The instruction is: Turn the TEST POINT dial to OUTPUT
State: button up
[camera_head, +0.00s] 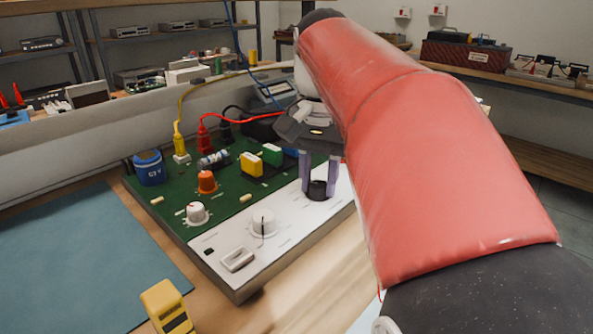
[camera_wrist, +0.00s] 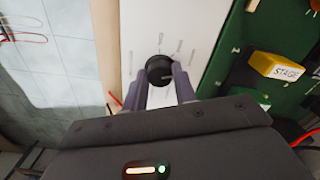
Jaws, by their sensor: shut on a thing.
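A black dial (camera_head: 318,190) sits on the white panel strip (camera_head: 291,211) along the right side of a green circuit board (camera_head: 173,206). My gripper (camera_head: 320,184) reaches down from above, its two pale purple fingers shut on this dial from either side. In the wrist view the black dial (camera_wrist: 159,69) shows between the fingertips (camera_wrist: 162,75), with a light pointer mark at its lower right. Small printed marks surround it on the panel (camera_wrist: 150,30), but they are too small to read, so I cannot tell which label the pointer faces.
A white knob (camera_head: 263,223) and a light rocker switch (camera_head: 237,259) sit nearer on the panel. Another white knob (camera_head: 195,213), an orange knob (camera_head: 207,182), a yellow block (camera_head: 251,164) and plugged cables (camera_head: 203,139) stand on the board. A yellow meter (camera_head: 167,307) lies in front.

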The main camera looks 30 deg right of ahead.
aim_at(319, 184)
dwell(0.5)
jog(key=o, duration=1)
jog(key=shift+c, duration=0.2)
jog(key=shift+r, duration=3.9)
